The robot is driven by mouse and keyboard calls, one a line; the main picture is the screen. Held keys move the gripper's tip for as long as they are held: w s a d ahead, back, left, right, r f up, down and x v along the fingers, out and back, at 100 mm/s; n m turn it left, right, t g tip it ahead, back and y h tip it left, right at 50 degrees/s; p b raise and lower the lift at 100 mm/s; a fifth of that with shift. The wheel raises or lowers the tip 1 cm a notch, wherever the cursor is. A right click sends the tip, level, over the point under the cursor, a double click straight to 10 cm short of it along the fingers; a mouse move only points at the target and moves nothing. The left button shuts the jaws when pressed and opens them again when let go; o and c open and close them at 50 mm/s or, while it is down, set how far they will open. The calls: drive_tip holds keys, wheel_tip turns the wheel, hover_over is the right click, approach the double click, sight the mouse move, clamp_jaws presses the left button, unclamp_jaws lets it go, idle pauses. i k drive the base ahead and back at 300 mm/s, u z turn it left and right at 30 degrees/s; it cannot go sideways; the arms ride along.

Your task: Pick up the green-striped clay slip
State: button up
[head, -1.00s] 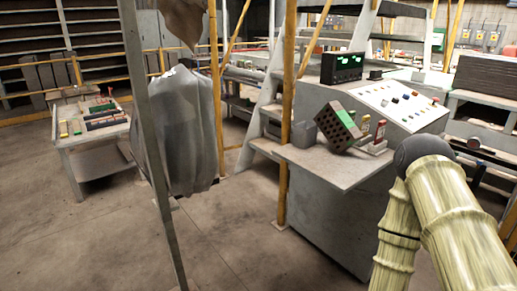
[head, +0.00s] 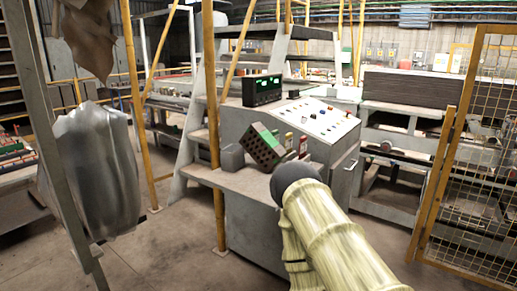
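Small upright pieces stand on the grey console's ledge beside a dark perforated block (head: 262,155) with a green face. One is a pale piece (head: 289,141), and one is a red-and-white piece (head: 303,146). They are too small to tell which is the green-striped clay slip. My arm reaches in from the bottom right, with its round dark joint in front of the console. My gripper does not show.
The console's grey ledge (head: 238,184) holds a grey box (head: 232,157) left of the block. A yellow post (head: 212,120) stands at the ledge's left. A yellow mesh fence (head: 470,160) is at right. A plastic-draped bundle (head: 97,170) hangs at left. Floor is clear at lower left.

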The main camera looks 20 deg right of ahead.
sight(263, 146)
drive_tip(key=z, duration=2.35)
drive_tip(key=i, duration=2.5)
drive_tip(key=u, duration=3.55)
